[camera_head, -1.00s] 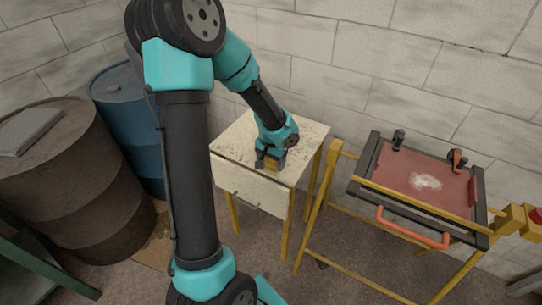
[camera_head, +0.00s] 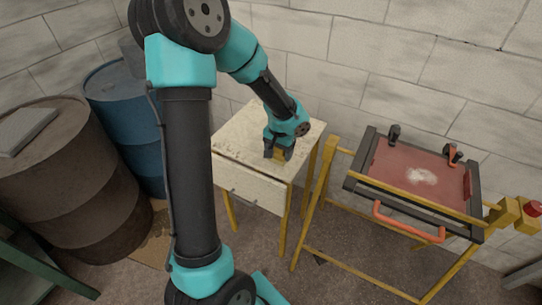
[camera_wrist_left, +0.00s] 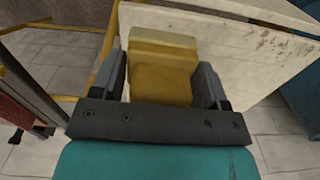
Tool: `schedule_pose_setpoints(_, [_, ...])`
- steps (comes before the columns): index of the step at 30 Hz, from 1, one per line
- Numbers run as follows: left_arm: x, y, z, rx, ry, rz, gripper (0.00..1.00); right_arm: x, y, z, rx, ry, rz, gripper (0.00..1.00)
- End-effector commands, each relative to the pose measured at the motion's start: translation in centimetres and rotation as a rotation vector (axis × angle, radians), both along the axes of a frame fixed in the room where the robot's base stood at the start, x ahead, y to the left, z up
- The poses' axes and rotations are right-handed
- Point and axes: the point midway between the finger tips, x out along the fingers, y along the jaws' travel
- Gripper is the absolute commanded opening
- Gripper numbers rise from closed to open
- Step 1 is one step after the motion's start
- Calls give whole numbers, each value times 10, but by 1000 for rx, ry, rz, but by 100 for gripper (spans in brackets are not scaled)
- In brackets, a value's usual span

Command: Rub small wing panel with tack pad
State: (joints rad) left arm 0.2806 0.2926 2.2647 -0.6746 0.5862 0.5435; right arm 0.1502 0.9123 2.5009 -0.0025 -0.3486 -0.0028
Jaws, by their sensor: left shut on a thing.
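My left gripper (camera_head: 278,156) is shut on the yellow tack pad (camera_head: 280,154), at the right side of the small cream table. In the left wrist view the pad (camera_wrist_left: 162,82) sits between both fingers. I cannot tell whether the pad touches the table top. The small wing panel (camera_head: 405,165) is a dull red sheet with a pale whitish smudge, lying on a tilted dark frame on a yellow stand at the right. The gripper is apart from it, to its left. My right gripper is not in view.
The cream table (camera_head: 238,138) has a drawer front. The panel's frame carries dark and orange clamps (camera_head: 453,153) and an orange handle (camera_head: 408,222) at its front edge. A brown barrel (camera_head: 70,175) and a blue barrel (camera_head: 118,100) stand at the left. A block wall closes the back.

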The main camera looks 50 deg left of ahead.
Motion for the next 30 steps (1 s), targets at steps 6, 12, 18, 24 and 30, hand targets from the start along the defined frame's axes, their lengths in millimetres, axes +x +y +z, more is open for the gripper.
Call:
schedule_pose_setpoints(6, [59, -49, 45, 17, -10, -67, 50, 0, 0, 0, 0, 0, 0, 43])
schedule_pose_setpoints(12, [101, -110, 93, 16, -11, -130, 50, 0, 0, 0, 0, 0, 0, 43])
schedule_pose_setpoints(18, [126, -178, 143, 1, -9, -202, 50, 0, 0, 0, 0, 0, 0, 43])
schedule_pose_setpoints(24, [133, -222, 174, -14, 0, -247, 50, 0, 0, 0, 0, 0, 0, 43])
schedule_pose_setpoints(30, [134, -231, 180, -18, 2, -256, 50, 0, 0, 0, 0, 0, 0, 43])
